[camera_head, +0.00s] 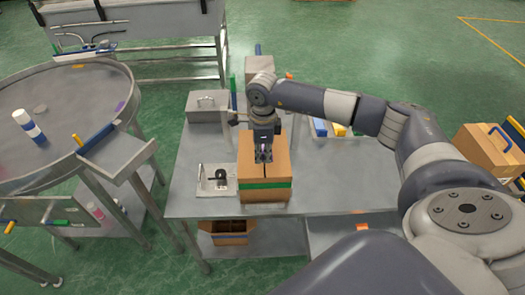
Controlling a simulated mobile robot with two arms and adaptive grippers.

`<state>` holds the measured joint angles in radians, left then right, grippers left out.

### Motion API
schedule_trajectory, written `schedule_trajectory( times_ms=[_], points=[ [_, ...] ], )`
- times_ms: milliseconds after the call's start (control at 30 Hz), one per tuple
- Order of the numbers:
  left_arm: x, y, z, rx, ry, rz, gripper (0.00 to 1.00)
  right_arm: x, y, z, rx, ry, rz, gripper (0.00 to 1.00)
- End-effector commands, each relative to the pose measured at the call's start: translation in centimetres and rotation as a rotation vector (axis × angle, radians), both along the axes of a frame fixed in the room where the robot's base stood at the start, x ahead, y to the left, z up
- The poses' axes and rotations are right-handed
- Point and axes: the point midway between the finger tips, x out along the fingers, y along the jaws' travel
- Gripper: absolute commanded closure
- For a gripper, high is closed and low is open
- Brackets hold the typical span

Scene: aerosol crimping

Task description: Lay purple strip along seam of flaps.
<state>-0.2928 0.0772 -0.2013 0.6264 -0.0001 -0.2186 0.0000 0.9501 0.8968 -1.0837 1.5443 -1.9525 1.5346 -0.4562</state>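A brown cardboard box (281,158) stands on the grey metal table, with a green band (265,184) across its near side. My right gripper (263,154) points down over the middle of the box top and hides part of it, including most of any flap seam. Its fingers are too small to show whether they are open or shut, or whether they touch the box. A small purple piece (119,106) lies at the right edge of the round table at left; I cannot tell whether it is the strip. My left gripper is not in view.
A white tray (206,188) with a black item sits left of the box. A grey metal case (207,107) stands behind it. The round table (60,145) holds a blue-and-white can (29,125).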

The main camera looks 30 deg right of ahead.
Motion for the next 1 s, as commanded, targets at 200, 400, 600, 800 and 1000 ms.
schedule_trajectory(
  times_ms=[200,400,600,800,1000],
  points=[
    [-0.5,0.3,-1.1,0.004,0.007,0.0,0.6,-0.1,0.1,-1.8,0.0,0.002,0.003,1.0],
    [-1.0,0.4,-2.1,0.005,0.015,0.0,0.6,-0.1,0.0,-3.8,0.0,0.002,0.003,1.0],
    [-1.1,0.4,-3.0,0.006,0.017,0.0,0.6,-0.1,0.0,-5.5,0.0,0.001,0.003,1.0],
    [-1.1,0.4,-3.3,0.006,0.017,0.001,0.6,-0.1,0.1,-6.1,0.0,0.001,0.004,1.0],
    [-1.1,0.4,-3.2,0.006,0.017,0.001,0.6,-0.1,0.1,-6.1,0.0,0.001,0.004,1.0]
  ],
)
